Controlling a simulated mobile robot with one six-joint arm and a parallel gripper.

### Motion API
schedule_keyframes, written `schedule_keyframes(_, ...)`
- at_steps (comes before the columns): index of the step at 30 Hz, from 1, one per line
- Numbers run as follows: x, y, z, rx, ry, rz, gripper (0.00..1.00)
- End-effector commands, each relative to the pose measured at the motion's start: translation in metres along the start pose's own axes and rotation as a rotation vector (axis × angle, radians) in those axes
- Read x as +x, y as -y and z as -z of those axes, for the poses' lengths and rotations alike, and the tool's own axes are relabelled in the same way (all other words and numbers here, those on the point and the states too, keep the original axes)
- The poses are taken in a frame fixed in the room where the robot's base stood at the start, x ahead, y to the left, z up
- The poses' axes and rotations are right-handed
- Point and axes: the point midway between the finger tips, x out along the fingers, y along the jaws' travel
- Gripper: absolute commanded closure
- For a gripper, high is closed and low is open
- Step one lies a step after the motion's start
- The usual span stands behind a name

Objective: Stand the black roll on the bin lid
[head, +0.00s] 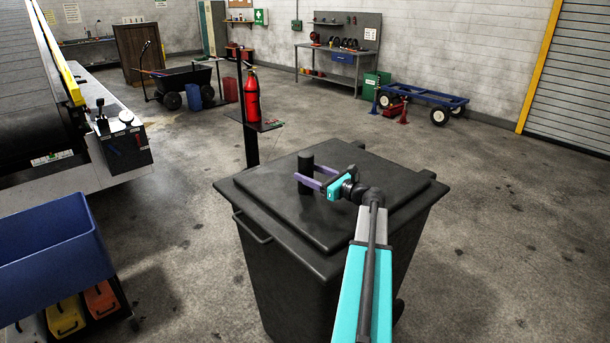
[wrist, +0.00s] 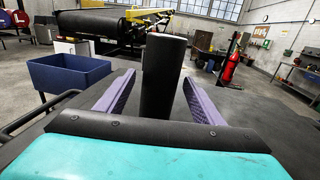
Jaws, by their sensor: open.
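The black roll (head: 306,161) stands upright on the lid (head: 275,215) of the dark bin, near the middle of the lid in the head view. In the wrist view the roll (wrist: 162,75) rises between the two purple fingers and looks upright. My gripper (head: 307,172) is open around the roll, low over the lid, with one finger on each side. In the wrist view gaps show between the roll and both fingers of my gripper (wrist: 158,77). The near finger hides part of the roll's lower side in the head view.
A red fire extinguisher (head: 251,97) stands on a post shelf just behind the bin. A blue tub (head: 50,250) and the belt loader (head: 35,90) are at left. A blue cart (head: 425,95) stands farther back. The floor right of the bin is clear.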

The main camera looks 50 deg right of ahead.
Motion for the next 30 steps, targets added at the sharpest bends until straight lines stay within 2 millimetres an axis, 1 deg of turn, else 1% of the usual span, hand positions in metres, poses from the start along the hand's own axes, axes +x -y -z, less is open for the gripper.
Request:
schedule_keyframes(1,-0.009,-0.001,0.002,-0.001,0.0,0.003,0.39)
schedule_keyframes(12,-0.068,-0.001,0.002,0.0,0.001,0.002,0.39)
schedule_keyframes(18,-0.091,0.0,0.001,0.001,0.0,0.002,0.39)
schedule_keyframes(23,-0.099,0.0,0.001,0.001,0.0,0.0,0.39)
schedule_keyframes(30,-0.1,0.0,0.0,0.001,0.0,0.0,0.39)
